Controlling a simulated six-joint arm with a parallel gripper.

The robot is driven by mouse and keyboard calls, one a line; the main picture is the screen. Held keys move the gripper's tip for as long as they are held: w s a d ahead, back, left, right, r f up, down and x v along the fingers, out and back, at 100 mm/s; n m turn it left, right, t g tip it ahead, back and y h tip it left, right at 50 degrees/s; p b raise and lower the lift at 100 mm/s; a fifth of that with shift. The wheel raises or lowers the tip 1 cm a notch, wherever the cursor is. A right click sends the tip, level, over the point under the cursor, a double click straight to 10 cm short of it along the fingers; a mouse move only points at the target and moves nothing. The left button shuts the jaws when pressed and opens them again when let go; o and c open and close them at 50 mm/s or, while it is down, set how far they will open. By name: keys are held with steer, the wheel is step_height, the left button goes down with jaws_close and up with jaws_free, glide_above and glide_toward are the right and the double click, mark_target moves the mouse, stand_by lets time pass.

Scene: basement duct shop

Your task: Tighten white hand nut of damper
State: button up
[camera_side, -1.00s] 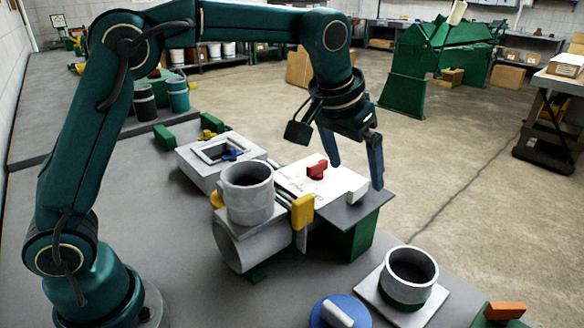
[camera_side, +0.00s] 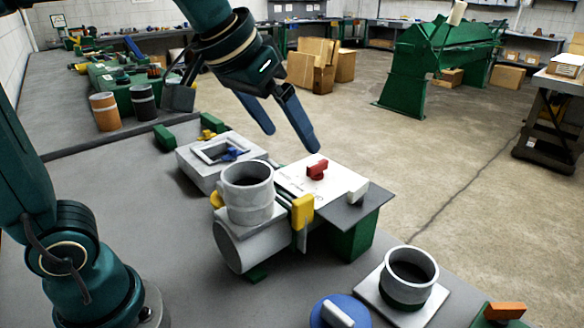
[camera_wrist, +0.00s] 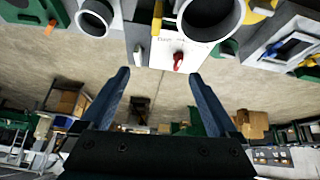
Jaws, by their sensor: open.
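A duct assembly (camera_side: 228,244) stands on the bench with a white marked plate (camera_side: 292,182) on it. A small white hand nut (camera_side: 357,191) sits at the plate's right edge, by a dark grey plate (camera_side: 362,211); it also shows in the wrist view (camera_wrist: 138,56). A red knob (camera_side: 317,170) stands on the white plate, and a yellow handle (camera_side: 302,211) is at its near side. My gripper (camera_side: 291,140) is open and empty, above and behind the assembly, apart from the nut. In the wrist view my gripper (camera_wrist: 159,74) has nothing between its fingers.
A blue disc (camera_side: 355,309) with a white handle (camera_side: 337,314) is at the bench's front. A collar on a square plate (camera_side: 410,269) stands at right, near an orange handle (camera_side: 505,311). A grey box with a blue handle (camera_side: 230,155) is behind the duct.

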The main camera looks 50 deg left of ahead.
steer(key=s+a+f, duration=0.1)
steer(key=s+f, duration=0.8)
steer(key=s, duration=0.3)
steer(key=shift+s+a+m+g, duration=0.15)
steer(key=shift+m+g, duration=0.25)
